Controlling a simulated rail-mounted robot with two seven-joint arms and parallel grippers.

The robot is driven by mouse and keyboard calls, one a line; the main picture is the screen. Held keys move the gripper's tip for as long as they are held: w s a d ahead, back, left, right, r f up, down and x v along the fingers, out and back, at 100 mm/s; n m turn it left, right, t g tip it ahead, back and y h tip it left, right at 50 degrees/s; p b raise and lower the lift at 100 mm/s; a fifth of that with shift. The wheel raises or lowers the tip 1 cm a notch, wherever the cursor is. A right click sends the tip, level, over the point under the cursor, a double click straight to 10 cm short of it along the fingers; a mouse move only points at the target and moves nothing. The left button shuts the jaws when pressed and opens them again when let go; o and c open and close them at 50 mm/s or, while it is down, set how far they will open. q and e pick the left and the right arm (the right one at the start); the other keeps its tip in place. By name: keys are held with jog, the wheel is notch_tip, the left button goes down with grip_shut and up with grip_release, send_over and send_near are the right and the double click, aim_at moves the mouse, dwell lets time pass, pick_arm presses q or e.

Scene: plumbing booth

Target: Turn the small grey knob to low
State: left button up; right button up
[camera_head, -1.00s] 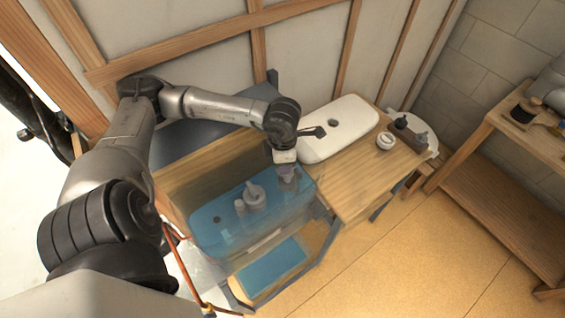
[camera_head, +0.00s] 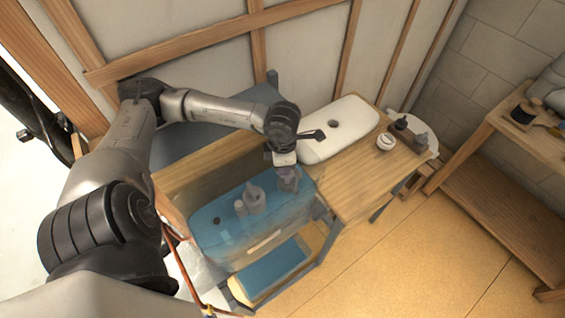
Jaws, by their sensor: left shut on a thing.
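My left gripper (camera_head: 287,172) points down at the right end of a blue tank-like unit (camera_head: 232,246) set in a wooden bench. It is shut on a small grey piece (camera_head: 289,183) on top of the unit, which looks like the small grey knob. The fingers and wrist hide most of it, so its setting cannot be read. A larger grey fitting (camera_head: 254,196) stands upright on the unit to the left of the gripper, apart from it. My right gripper is out of view.
A white tank lid (camera_head: 352,118) lies on the wooden bench top (camera_head: 352,184), beside a small white roll (camera_head: 385,142) and a holder with dark bottles (camera_head: 410,133). A wooden shelf (camera_head: 490,215) stands at the right. The floor between is clear.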

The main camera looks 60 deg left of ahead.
pick_arm(q)
jog(key=shift+w+a+f+m+b, duration=0.1)
jog(key=shift+a+f+m+b, duration=0.05)
jog(key=shift+m+b, duration=1.25)
jog(key=m+b, duration=0.2)
jog(key=m, duration=0.1)
jog(key=shift+w+a+m, duration=0.15)
jog(key=shift+a+m, duration=0.05)
jog(key=shift+m, duration=0.1)
jog(key=m+b, duration=0.2)
jog(key=m, duration=0.1)
jog(key=shift+w+a, duration=0.1)
jog(key=shift+w, duration=0.05)
jog(key=shift+w+m+b, duration=0.15)
jog(key=shift+m+b, duration=0.55)
jog(key=shift+m, duration=0.7)
jog(key=shift+r, duration=0.2)
jog(key=shift+m, duration=0.3)
jog(key=o, duration=0.6)
jog(key=shift+o, duration=0.2)
notch_tip(320, 180, up, 14)
jog(key=p, duration=0.3)
jog(key=shift+p, duration=0.3)
